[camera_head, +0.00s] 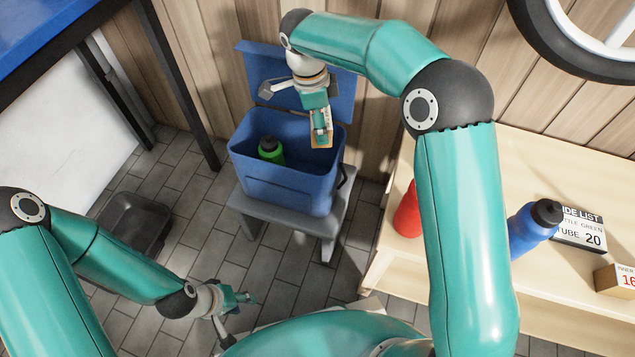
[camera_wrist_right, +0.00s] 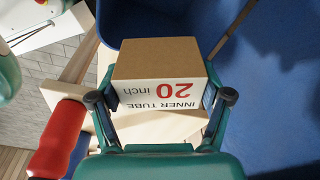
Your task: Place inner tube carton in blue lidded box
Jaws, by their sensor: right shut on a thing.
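The inner tube carton (camera_wrist_right: 158,62), brown on top with "INNER TUBE 20 inch" on its white side, is between the fingers of my right gripper (camera_wrist_right: 163,98). In the head view the right gripper (camera_head: 320,122) is shut on this carton (camera_head: 322,141), over the right part of the blue box opening. The blue lidded box (camera_head: 285,190) stands with its lid (camera_head: 338,92) raised at the back. A green bottle with a dark cap (camera_head: 271,151) is inside its left part. My left gripper (camera_head: 242,315) is open and empty, low at the bottom centre.
The blue box rests on a grey stool (camera_head: 253,208). On the light wooden bench (camera_head: 400,265) at right are a red bottle (camera_head: 408,212), a blue bottle (camera_head: 532,228), a list card (camera_head: 580,230) and another carton marked 16 (camera_head: 614,281). A dark tray (camera_head: 130,222) lies on the floor.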

